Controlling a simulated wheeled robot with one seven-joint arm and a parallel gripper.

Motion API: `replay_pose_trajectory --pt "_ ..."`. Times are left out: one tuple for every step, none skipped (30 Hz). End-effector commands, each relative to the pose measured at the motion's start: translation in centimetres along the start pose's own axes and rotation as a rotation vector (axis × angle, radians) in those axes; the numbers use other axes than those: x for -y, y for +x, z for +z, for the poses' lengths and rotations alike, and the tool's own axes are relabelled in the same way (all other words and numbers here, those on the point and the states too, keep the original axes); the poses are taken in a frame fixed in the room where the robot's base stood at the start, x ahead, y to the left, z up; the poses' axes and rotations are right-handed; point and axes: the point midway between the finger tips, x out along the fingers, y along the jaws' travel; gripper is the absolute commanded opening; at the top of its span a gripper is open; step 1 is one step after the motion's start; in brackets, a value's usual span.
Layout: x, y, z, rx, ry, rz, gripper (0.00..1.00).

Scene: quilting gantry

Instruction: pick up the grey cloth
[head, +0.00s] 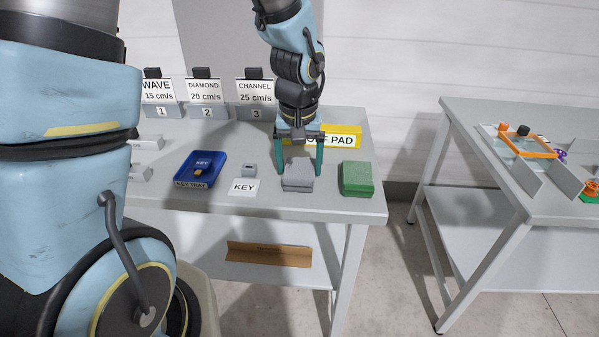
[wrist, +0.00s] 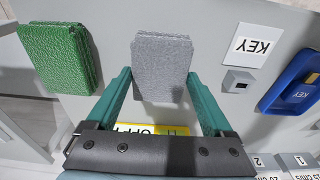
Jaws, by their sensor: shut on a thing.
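The grey cloth (head: 298,180) is a folded, thick pad on the table, left of a green folded cloth (head: 357,178) in the head view. My gripper (head: 300,173) points down over it with one teal finger on each side. In the wrist view the grey cloth (wrist: 161,62) sits between the fingertips of my gripper (wrist: 159,76), which is shut on it. I cannot tell whether any gap lies under the cloth. The green cloth (wrist: 58,58) is apart from my left finger in the wrist view.
A yellow pad sign (head: 343,131) stands behind my gripper. A KEY card (head: 243,187), a small grey key block (head: 249,170) and a blue key tray (head: 218,168) lie to the left. Numbered sign holders (head: 207,111) line the back. A second table (head: 480,137) stands at right across a floor gap.

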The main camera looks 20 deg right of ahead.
Motion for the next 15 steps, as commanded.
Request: replay_pose_trajectory --pt "0.0 0.0 0.0 0.0 0.0 0.0 0.25" --pt "0.0 0.0 0.0 0.0 0.0 0.0 0.25" --pt "0.0 -0.1 0.0 -0.001 0.0 0.0 0.25" --pt "0.0 -0.2 -0.1 -0.001 0.0 0.0 0.25" --pt "0.0 -0.3 -0.1 -0.001 -0.001 0.0 0.25" --pt "0.0 -0.7 -0.1 -0.003 -0.002 0.001 0.25" --pt "0.0 -1.0 -0.2 -0.004 -0.002 0.001 0.25" --pt "0.0 -1.4 -0.3 -0.005 -0.002 0.001 0.25" --pt "0.0 -2.1 -0.4 -0.006 -0.001 0.001 0.25" --pt "0.0 -2.6 -0.5 -0.007 -0.002 0.002 0.25" --pt "0.0 -3.2 -0.6 -0.007 -0.003 0.002 0.25" --pt "0.0 -4.1 -0.7 -0.008 -0.001 0.002 0.25" --pt "0.0 -4.7 -0.7 -0.007 -0.002 0.002 0.25" --pt "0.0 -5.3 -0.8 -0.007 -0.003 0.003 0.25" --pt "0.0 -6.0 -0.9 -0.007 -0.001 0.002 0.25"
